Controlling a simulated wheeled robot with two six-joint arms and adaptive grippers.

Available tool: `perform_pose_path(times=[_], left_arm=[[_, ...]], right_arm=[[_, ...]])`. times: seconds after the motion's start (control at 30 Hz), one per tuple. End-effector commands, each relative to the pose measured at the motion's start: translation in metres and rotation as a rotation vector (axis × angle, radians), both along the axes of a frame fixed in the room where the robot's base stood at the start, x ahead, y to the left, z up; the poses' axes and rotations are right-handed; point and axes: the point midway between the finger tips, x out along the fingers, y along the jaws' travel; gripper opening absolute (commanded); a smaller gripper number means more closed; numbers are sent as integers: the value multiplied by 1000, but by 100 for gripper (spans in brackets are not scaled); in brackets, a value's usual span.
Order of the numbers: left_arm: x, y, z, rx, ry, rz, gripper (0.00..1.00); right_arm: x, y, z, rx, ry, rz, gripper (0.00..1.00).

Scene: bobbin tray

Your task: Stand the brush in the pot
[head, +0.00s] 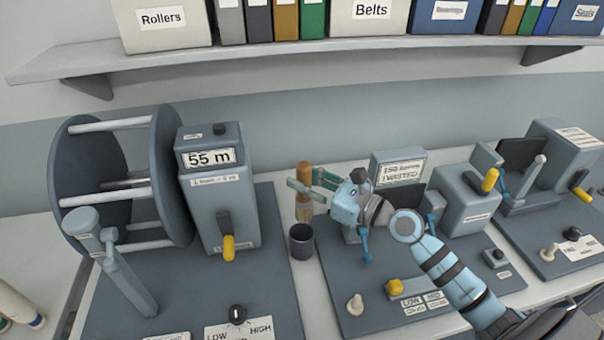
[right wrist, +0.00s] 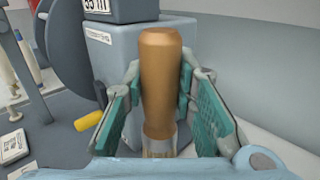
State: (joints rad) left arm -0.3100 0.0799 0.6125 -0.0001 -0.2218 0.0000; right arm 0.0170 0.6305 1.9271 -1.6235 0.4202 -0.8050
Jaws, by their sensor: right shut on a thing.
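The brush has an orange-brown wooden handle and pale bristles. In the head view the brush (head: 304,212) hangs upright, bristles down, above and slightly behind the pot. The pot (head: 301,241) is a small dark grey open cup on the bench between the two machine bases. My right gripper (head: 306,187) is shut on the brush around its handle. The pot is not seen there. My left gripper is not in view.
A winder with a large reel (head: 120,190) and a counter box (head: 216,195) stands left of the pot. Twist machines (head: 465,205) stand to the right. A shelf (head: 300,50) with binders and boxes runs above.

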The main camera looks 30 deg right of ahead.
Motion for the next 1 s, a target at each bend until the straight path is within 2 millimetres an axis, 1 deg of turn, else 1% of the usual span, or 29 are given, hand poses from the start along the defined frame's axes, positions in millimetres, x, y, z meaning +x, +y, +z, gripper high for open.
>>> perform_pose_path(times=[0.03, 0.17, 0.3, 0.37, 0.7, 0.83, 1.0], left_arm=[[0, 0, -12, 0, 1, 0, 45], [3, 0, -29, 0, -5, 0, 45], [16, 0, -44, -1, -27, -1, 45], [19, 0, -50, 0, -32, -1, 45], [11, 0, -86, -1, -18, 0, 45], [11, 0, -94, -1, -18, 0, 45], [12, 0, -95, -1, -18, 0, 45]], right_arm=[[0, 0, -13, 2, 1, 0, 0], [0, 0, -29, 1, 0, 0, 0], [0, 0, -46, 1, 0, 0, 0], [1, 0, -53, 0, 0, 0, 0], [1, 0, -92, 1, 0, 0, 0], [1, 0, -100, 1, -1, 0, 0], [1, 0, -101, 1, -1, 0, 0]])
